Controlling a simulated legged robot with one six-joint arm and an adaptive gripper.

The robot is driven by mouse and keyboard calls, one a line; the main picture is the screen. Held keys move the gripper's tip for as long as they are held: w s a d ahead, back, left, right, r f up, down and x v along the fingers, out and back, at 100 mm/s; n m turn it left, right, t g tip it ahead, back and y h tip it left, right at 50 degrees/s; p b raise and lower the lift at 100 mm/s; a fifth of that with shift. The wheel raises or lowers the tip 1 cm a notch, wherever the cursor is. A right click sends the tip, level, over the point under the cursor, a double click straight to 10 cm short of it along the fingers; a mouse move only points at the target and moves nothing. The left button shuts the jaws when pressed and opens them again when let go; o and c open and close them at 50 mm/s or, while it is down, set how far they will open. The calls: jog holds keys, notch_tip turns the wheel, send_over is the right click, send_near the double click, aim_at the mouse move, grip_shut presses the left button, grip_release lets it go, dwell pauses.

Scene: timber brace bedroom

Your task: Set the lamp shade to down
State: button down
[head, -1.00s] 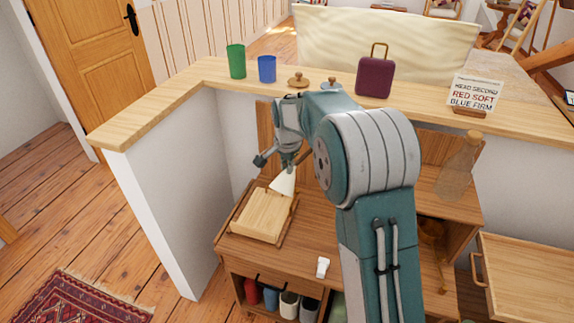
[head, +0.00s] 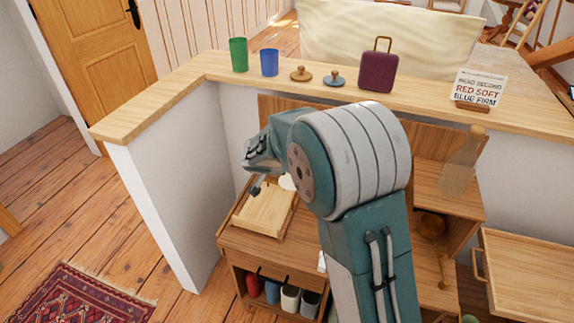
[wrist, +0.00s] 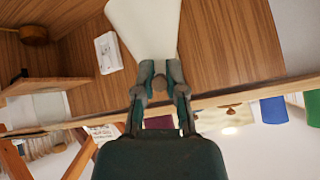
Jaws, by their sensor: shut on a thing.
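The lamp shade (wrist: 146,28) is a white cone in the wrist view, narrow at my gripper and wider away from it. My gripper (wrist: 160,68) has its two fingers closed at the shade's narrow end, with a small brownish knob between them. In the head view only a small white piece of the shade (head: 287,182) shows, beside the wooden tray on the desk. My arm hides the rest of the shade there, and the fingers are mostly hidden too. The lamp's stem and base cannot be made out.
A wooden tray (head: 264,212) lies on the desk at left. A small white block (wrist: 107,53) lies on the desk. The ledge behind holds a green cup (head: 238,55), a blue cup (head: 269,62), a purple case (head: 377,70) and a sign (head: 480,88).

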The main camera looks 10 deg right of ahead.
jog(key=shift+f+t+h, duration=0.2)
jog(key=shift+t+h, duration=0.3)
jog(key=shift+f, duration=0.1)
dwell(0.4)
jog(key=c, duration=0.7)
grip_release()
jog(key=shift+h, duration=0.3)
jog(key=v, duration=1.2)
jog(key=shift+s+f, duration=0.15)
